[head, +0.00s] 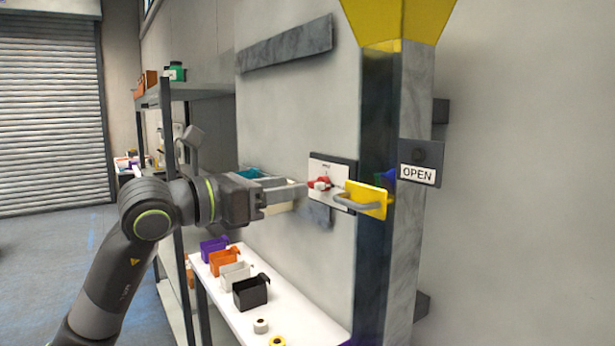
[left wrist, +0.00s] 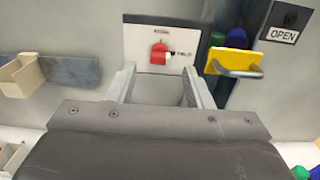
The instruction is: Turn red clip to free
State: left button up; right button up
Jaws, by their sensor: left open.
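The red clip (head: 319,183) is on a white plate (head: 331,171) on the wall, in the middle of the head view. In the left wrist view the red clip (left wrist: 160,53) sits between and beyond my fingertips, with a white part at its lower right and small dark lettering beside it. My left gripper (head: 300,190) is open, with its fingertips pointing at the clip; in the left wrist view (left wrist: 162,80) nothing is between its fingers. From these views I cannot tell whether the fingertips touch the plate. My right gripper is not in view.
A yellow plate with a grey handle (head: 366,200) sticks out just right of the clip. An OPEN sign (head: 418,175) is beside the pillar (head: 376,120). A white table (head: 300,320) below holds several small bins. A shelf (head: 195,92) stands behind my left arm.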

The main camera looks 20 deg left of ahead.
aim_at(311, 183)
pick_arm(q)
jog(key=shift+p+x, duration=0.8)
jog(key=shift+x, duration=1.8)
jog(key=shift+c, duration=0.5)
jog(key=c, duration=0.9)
